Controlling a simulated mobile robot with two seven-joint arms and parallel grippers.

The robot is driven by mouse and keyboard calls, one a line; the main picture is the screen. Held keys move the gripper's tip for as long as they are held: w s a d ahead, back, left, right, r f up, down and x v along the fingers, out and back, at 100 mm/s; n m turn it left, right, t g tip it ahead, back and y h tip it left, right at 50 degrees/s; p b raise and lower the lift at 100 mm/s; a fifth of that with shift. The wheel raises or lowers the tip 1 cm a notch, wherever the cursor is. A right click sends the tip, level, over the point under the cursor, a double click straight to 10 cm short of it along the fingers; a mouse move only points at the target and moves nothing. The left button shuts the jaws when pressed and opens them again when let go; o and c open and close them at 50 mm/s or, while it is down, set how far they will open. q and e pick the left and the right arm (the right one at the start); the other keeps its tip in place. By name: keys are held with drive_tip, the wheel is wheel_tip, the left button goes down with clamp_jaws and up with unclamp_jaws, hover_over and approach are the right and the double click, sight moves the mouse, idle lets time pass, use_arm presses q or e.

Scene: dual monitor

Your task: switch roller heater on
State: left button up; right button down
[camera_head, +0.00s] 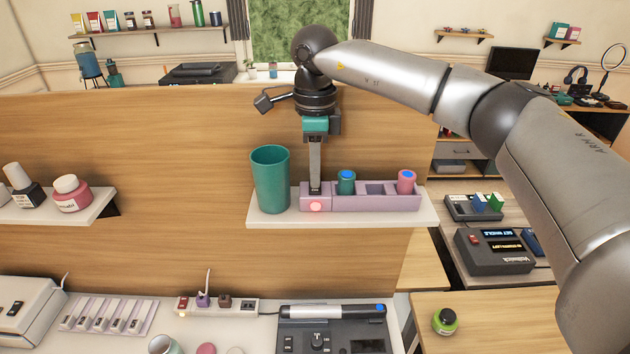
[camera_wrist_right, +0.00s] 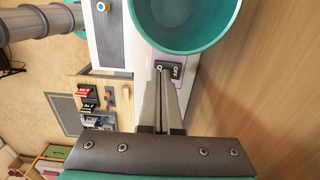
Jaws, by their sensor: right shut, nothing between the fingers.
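The lilac roller heater (camera_head: 378,203) stands on a white wall shelf in the head view. A teal cartridge (camera_head: 346,186) and a pink cartridge (camera_head: 407,186), both with blue tops, stand in it, with an empty slot between them. A round pinkish-red light (camera_head: 316,207) shows on its front left. My right gripper (camera_head: 315,189) is shut and empty, pointing down at the heater's left end. In the wrist view its fingertips (camera_wrist_right: 162,78) are at the black switch (camera_wrist_right: 174,70), marked "OFF"; contact is unclear. My left gripper is out of view.
A teal cup (camera_head: 270,180) stands on the shelf (camera_head: 270,218) close left of the gripper. The wooden panel (camera_head: 180,150) rises behind. Below are a power strip (camera_head: 235,306) and a dark device (camera_head: 335,335). A green-capped jar (camera_head: 445,321) stands lower right.

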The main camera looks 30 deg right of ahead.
sight(315, 190)
wheel_tip(315, 190, up, 6)
drive_tip(key=p, duration=0.4)
idle(0.6)
